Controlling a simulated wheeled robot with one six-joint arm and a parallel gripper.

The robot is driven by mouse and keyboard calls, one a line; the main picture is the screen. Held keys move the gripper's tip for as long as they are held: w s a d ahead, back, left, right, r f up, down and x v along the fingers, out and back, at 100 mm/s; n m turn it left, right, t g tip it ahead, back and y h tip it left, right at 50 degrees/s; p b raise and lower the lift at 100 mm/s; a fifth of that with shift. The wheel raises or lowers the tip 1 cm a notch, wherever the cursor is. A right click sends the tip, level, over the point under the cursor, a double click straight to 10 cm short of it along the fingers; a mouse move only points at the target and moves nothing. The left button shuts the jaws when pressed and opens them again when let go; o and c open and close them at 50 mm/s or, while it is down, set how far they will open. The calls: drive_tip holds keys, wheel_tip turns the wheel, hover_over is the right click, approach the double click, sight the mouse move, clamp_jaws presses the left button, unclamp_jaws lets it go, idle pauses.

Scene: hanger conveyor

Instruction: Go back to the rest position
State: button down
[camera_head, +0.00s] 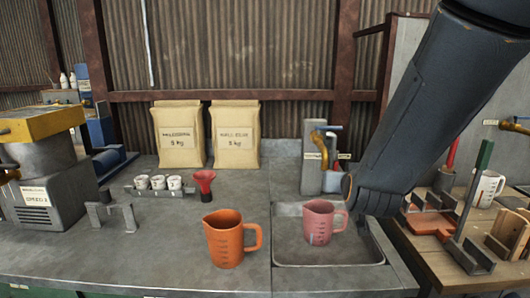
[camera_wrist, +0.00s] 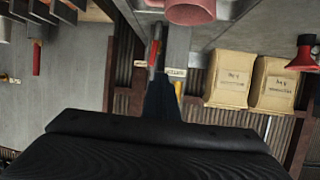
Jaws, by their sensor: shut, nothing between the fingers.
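My arm comes in from the upper right of the head view, and its dark end hangs over the right edge of the sink (camera_head: 330,252). My gripper (camera_wrist: 163,88) shows in the upside-down wrist view as a narrow dark shape pointing away from the wrist; it is shut and empty. In the head view my arm's end mostly hides the fingers. A pink measuring mug (camera_head: 319,224) stands upright in the sink, left of my arm's end and apart from it. It also shows cut off at the top of the wrist view.
An orange mug (camera_head: 226,238), a red funnel (camera_head: 204,183) and a rack of small white cups (camera_head: 158,184) stand on the grey counter. Two sacks (camera_head: 179,135) lean at the back. A tap (camera_head: 320,150) rises behind the sink. A wooden bench (camera_head: 440,258) with holders is at right.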

drive_tip(key=s+a+f+g, duration=0.1)
drive_tip(key=s+f+g, duration=0.2)
drive_tip(key=s+f, duration=0.1)
drive_tip(key=s+a+f+n+g+y, duration=0.1)
drive_tip(key=s+f+g, duration=0.2)
drive_tip(key=s+f, duration=0.2)
drive_tip(key=s+a+f+g+y, duration=0.1)
drive_tip(key=s+f+g, duration=0.2)
drive_tip(key=s, duration=0.3)
drive_tip(key=shift+a+f+n, duration=0.3)
drive_tip(key=shift+a+f, duration=0.05)
drive_tip(key=shift+f, duration=0.4)
drive_tip(key=s+f+g, duration=0.1)
drive_tip(key=s+g, duration=0.3)
drive_tip(key=s, duration=0.4)
drive_tip(key=shift+s+d+f, duration=0.15)
drive_tip(key=shift+s+d, duration=0.1)
drive_tip(key=c, duration=2.5)
unclamp_jaws()
